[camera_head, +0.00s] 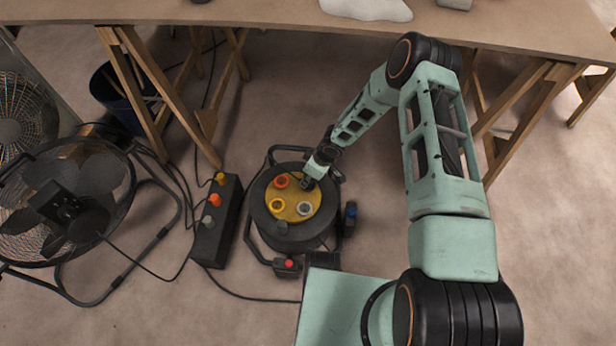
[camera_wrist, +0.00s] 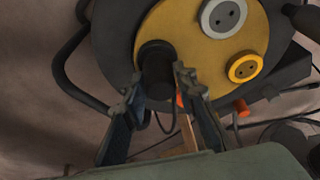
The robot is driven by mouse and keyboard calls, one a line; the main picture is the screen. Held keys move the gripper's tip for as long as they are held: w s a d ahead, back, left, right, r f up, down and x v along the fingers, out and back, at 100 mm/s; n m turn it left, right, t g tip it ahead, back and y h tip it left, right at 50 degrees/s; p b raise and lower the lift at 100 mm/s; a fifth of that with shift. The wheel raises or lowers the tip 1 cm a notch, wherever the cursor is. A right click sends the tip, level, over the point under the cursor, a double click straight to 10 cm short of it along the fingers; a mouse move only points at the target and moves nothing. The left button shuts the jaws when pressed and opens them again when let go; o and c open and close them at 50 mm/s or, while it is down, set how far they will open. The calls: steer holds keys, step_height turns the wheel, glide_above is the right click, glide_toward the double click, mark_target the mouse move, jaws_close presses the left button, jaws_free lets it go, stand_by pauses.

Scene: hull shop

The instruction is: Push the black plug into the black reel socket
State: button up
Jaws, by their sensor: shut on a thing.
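The cable reel (camera_head: 262,225) stands on the floor with a yellow face (camera_head: 291,212) that carries coloured sockets. My gripper (camera_head: 307,183) is over the far right part of this face and hides the black socket in the head view. In the wrist view my gripper (camera_wrist: 157,80) is shut on the black plug (camera_wrist: 157,68), one finger on each side. The plug's far end is at the black socket (camera_wrist: 152,44), whose dark rim shows around it. I cannot tell how deep the plug sits.
Orange (camera_head: 281,181), yellow (camera_head: 276,205) and grey (camera_head: 304,208) sockets are close by on the face. A black power strip (camera_head: 212,240) with coloured plugs and a fan (camera_head: 75,200) stand left. A workbench (camera_head: 300,14) is behind. Cables lie on the floor.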

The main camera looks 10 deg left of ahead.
steer(key=shift+f+b, duration=0.3)
steer(key=shift+f, duration=0.1)
steer(key=o, duration=1.1)
steer(key=v, duration=1.2)
steer(key=shift+d, duration=0.1)
